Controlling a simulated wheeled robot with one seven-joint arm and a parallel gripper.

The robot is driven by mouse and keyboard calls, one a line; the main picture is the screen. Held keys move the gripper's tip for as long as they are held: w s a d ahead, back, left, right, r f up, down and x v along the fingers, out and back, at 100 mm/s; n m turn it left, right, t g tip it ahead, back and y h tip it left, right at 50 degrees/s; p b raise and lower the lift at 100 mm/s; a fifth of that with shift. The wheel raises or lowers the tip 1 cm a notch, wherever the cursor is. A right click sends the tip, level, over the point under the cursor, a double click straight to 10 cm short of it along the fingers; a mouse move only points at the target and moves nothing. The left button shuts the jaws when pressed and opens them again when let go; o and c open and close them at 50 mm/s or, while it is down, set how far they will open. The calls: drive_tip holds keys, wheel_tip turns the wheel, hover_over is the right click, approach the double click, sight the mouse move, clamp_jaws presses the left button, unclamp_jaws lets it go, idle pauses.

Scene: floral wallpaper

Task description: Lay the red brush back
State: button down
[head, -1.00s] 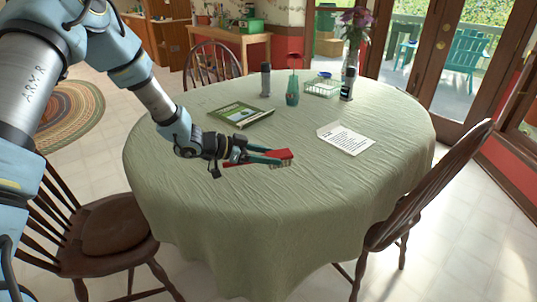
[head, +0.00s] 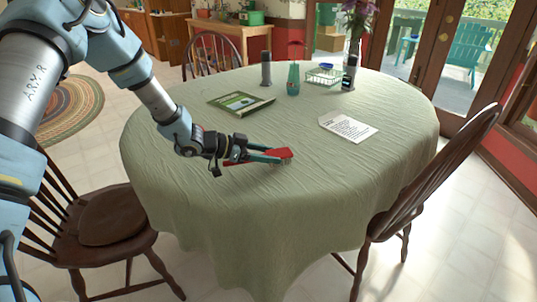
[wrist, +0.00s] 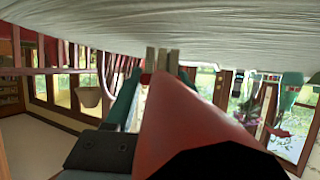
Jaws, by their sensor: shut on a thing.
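The red brush (head: 283,153) is held by my gripper (head: 272,156) low over the green tablecloth, right of the book. My gripper's teal fingers are shut on it. In the wrist view the brush's red body (wrist: 185,115) fills the middle, between the fingers. Pale upright pieces, perhaps bristles, show at its far end against the cloth. I cannot tell whether the brush touches the table (head: 215,195).
A green book (head: 240,103) lies behind my gripper. A printed sheet (head: 348,127) lies to the right. The front cloth is clear.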

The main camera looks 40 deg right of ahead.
drive_tip(key=shift+f+b, duration=0.3)
drive_tip(key=shift+f, duration=0.3)
drive_tip(key=shift+c, duration=0.8)
unclamp_jaws()
drive_tip(key=b+v, duration=0.1)
drive_tip(key=v, duration=1)
